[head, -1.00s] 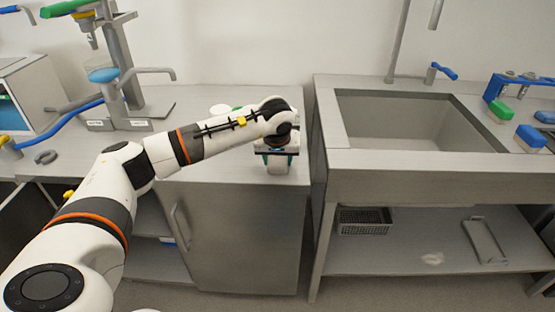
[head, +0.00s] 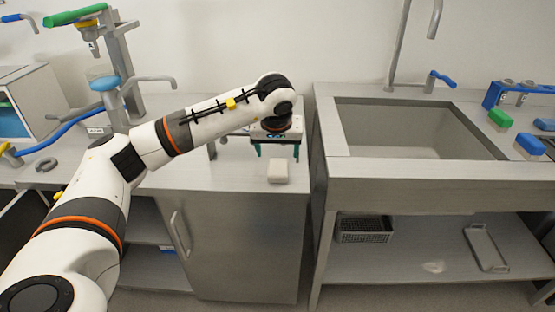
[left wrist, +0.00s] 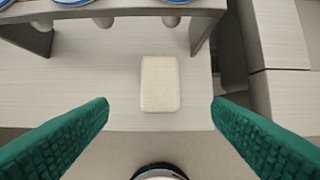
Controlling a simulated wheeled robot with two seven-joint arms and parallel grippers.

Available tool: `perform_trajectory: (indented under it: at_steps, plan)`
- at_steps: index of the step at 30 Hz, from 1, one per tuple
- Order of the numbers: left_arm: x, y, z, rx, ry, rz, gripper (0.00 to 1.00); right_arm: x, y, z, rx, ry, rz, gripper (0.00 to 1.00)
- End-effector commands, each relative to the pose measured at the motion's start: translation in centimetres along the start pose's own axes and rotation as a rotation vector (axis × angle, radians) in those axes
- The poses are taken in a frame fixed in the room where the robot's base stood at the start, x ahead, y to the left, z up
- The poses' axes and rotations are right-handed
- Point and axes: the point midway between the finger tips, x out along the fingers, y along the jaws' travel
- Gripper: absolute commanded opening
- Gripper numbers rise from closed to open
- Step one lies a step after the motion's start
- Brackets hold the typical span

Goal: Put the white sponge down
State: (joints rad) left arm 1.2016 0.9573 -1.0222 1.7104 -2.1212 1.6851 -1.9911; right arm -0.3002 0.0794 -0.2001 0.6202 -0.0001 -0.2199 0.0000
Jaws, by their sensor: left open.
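The white sponge (head: 278,171) lies flat on the steel counter (head: 215,175), near its front edge and left of the sink. In the left wrist view the sponge (left wrist: 160,83) lies between and beyond my two green fingers, touching neither. My left gripper (head: 278,154) is open and empty, above and slightly behind the sponge in the head view. The gripper also shows in the left wrist view (left wrist: 160,112), its fingers wide apart. My right gripper is in neither view.
A sink basin (head: 415,130) stands to the right, across a narrow gap. Green and blue sponges (head: 500,118) lie at the far right. In the left wrist view a metal rack (left wrist: 115,12) with blue-rimmed round things stands behind the sponge. A tall machine (head: 115,65) stands at the left.

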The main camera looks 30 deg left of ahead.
Motion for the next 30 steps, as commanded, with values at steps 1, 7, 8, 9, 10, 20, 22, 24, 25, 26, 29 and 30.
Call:
perform_trajectory:
  at_steps: [1,7,8,9,10,20,22,24,25,26,29,30]
  plan:
    - [-0.9,-0.1,0.1,0.001,-0.003,-0.003,0.74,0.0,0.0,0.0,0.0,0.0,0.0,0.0]
    - [-2.8,0.0,0.0,-0.001,0.0,-0.001,0.74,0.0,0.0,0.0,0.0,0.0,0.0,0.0]
    - [-2.9,0.0,0.0,-0.001,0.0,-0.001,0.74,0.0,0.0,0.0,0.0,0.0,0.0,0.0]
    - [-3.0,0.0,0.0,-0.001,0.0,-0.001,0.74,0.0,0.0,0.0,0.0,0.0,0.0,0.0]
    - [-3.0,0.0,0.0,-0.001,0.0,-0.001,0.74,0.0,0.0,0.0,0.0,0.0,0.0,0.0]
    - [-2.4,-1.0,-0.7,-0.019,0.033,-0.036,0.74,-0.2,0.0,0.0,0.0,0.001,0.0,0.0]
    - [-1.1,-3.2,-2.3,-0.072,0.114,-0.117,0.74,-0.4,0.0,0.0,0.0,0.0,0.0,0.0]
    - [0.6,-7.0,-5.2,-0.185,0.265,-0.249,0.74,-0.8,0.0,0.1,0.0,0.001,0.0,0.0]
    - [1.2,-8.9,-6.8,-0.26,0.355,-0.314,0.74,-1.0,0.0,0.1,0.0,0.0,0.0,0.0]
    - [1.7,-10.9,-8.4,-0.352,0.46,-0.381,0.74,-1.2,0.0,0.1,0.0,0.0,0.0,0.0]
    - [2.6,-17.4,-13.1,-0.791,0.896,-0.563,0.74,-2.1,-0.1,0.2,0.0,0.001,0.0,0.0]
    - [3.0,-19.2,-13.9,-1.006,1.078,-0.594,0.74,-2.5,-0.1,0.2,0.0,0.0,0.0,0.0]
